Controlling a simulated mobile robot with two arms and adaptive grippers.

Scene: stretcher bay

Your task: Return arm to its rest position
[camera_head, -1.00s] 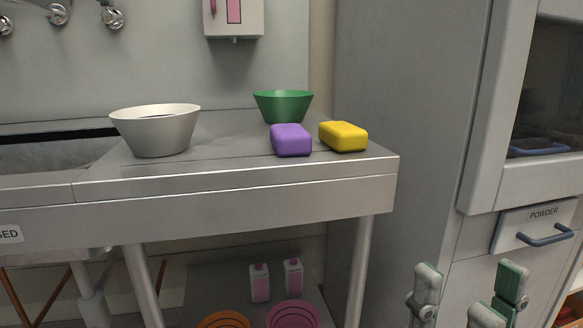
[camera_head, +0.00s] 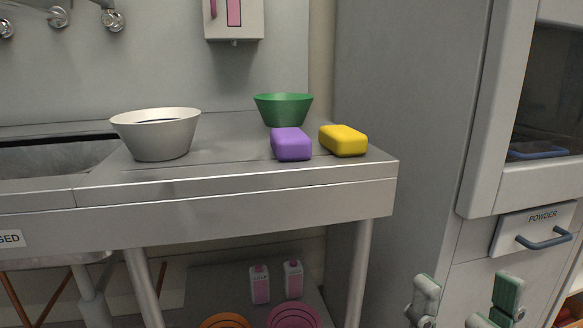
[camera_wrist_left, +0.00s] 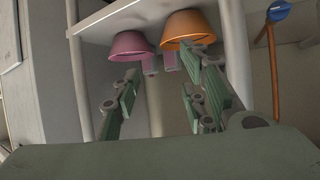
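My right gripper (camera_head: 467,282) shows at the bottom right of the head view, in front of the grey cabinet. Its green-padded fingers stand apart with nothing between them; the rest of that arm is out of the picture. My left gripper (camera_wrist_left: 165,92) shows only in the left wrist view. Its fingers are spread and empty, with the pink bowl (camera_wrist_left: 130,45) and orange bowl (camera_wrist_left: 186,27) beyond them.
A steel counter (camera_head: 240,208) carries a white bowl (camera_head: 157,138), a green bowl (camera_head: 284,110), a purple block (camera_head: 291,145) and a yellow block (camera_head: 343,141). The cabinet (camera_head: 400,120) has a drawer marked POWDER (camera_head: 533,229). Pink-and-white bottles (camera_head: 260,284) stand on the lower shelf.

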